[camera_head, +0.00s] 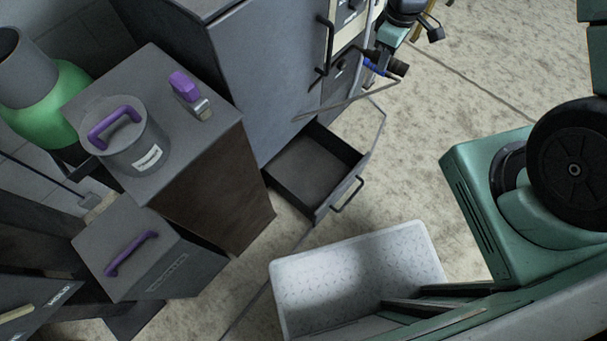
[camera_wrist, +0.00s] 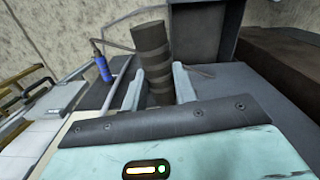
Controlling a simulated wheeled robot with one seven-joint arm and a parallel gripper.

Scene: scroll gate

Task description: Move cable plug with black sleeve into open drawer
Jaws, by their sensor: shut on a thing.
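The cable plug with black sleeve (camera_head: 399,68) is at the top of the head view, beside the grey cabinet. In the wrist view it is a dark ribbed cylinder (camera_wrist: 152,55) standing between my two fingers. My gripper (camera_head: 384,65) is shut on it; the fingers also show in the wrist view (camera_wrist: 158,80). A thin cable runs from near the plug down-left across the cabinet front in the head view. The open drawer (camera_head: 312,166) is pulled out low on the cabinet, below and left of my gripper in the head view; its inside looks empty.
The grey cabinet (camera_head: 265,75) has a black handle (camera_head: 326,46). A white patterned bin (camera_head: 350,265) stands in front of the drawer. At left, a brown-sided box (camera_head: 215,190) carries a grey canister (camera_head: 135,150) and a purple-handled item (camera_head: 190,95). Speckled floor is clear right of the drawer.

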